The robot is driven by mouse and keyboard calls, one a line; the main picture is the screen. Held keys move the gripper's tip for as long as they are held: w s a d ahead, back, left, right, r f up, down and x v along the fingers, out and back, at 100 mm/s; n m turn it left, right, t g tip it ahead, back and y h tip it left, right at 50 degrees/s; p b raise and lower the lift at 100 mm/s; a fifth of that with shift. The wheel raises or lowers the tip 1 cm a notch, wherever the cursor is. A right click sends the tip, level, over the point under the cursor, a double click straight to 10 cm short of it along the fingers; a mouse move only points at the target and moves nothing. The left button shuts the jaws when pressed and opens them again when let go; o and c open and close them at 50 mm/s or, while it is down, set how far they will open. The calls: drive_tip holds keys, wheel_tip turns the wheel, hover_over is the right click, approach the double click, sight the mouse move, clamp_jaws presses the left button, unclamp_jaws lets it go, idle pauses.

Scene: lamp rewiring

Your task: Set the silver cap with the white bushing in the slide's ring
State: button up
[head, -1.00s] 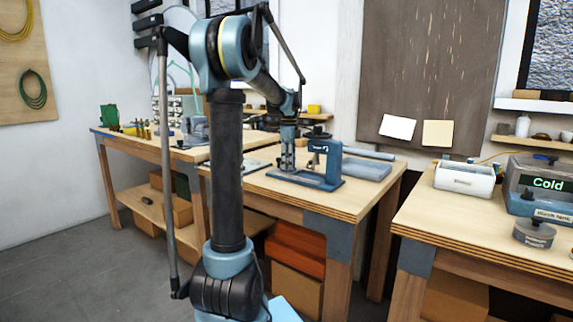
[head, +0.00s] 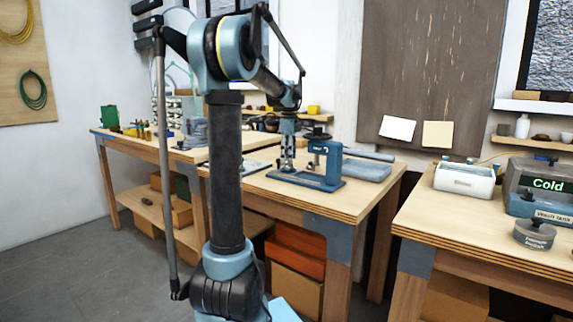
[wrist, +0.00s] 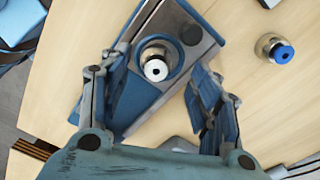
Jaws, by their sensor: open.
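The silver cap with the white bushing (wrist: 155,66) stands upright inside the blue slide ring (wrist: 178,66), as the wrist view shows. The ring is on the slide of the blue press (head: 330,165). My gripper (wrist: 160,85) is open, with one finger on each side of the ring and cap and a gap to the cap. In the head view my gripper (head: 287,158) is low over the front left of the press base, where the cap is too small to make out.
A blue-grey pad (head: 365,170) lies right of the press. The bench front (head: 330,205) is clear. A right bench holds a Cold box (head: 545,183).

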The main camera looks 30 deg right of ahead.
wheel_tip(320, 180, up, 9)
drive_tip(key=shift+f, duration=0.15)
idle(0.4)
wheel_tip(320, 180, up, 9)
idle(1.0)
drive_tip(key=shift+w, duration=0.1)
